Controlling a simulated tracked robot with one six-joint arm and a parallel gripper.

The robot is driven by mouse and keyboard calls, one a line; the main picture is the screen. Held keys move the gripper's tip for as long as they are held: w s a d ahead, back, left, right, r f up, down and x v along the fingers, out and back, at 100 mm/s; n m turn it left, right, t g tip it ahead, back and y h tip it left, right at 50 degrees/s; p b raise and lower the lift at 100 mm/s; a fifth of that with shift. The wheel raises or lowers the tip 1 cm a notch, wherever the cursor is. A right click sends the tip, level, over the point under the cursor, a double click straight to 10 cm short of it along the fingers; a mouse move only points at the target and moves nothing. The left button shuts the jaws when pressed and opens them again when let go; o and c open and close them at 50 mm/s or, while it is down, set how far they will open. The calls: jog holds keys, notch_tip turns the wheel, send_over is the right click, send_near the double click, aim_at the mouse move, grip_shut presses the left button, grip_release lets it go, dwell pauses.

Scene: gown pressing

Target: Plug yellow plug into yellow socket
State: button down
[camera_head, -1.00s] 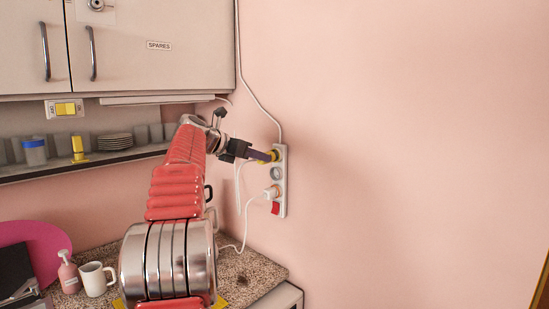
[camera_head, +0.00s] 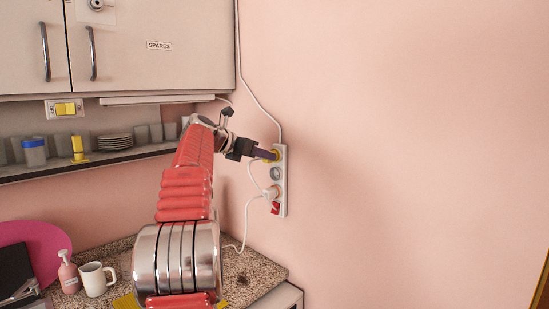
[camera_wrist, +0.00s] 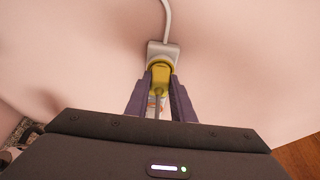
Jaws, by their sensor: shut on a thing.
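The yellow plug (camera_wrist: 160,72) sits between the two purple fingers of my gripper (camera_wrist: 158,85) in the wrist view. My gripper is shut on it, and a pale cord runs back from the plug. In the head view my gripper (camera_head: 266,153) is at the top of the white socket strip (camera_head: 281,190) on the pink wall. Yellow (camera_head: 275,154) shows at the fingertips against the strip's top outlet. The plug covers that outlet, so I cannot tell whether the plug is fully seated or where the yellow socket's rim ends.
A grey round outlet (camera_head: 276,173) is below, then a white plug (camera_head: 271,192) and a red switch (camera_head: 275,208). A white cable runs up the wall from the strip. A mug (camera_head: 95,279) and pink bottle (camera_head: 68,273) stand on the counter. The wall at right is clear.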

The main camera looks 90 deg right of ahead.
jog(key=shift+s+d, duration=0.1)
jog(key=c, duration=1.4)
grip_release()
jog(key=shift+c, duration=0.2)
jog(key=v, duration=1.4)
jog(key=shift+d+f+m, duration=0.1)
jog(key=shift+d+m, duration=0.05)
jog(key=shift+m, duration=0.15)
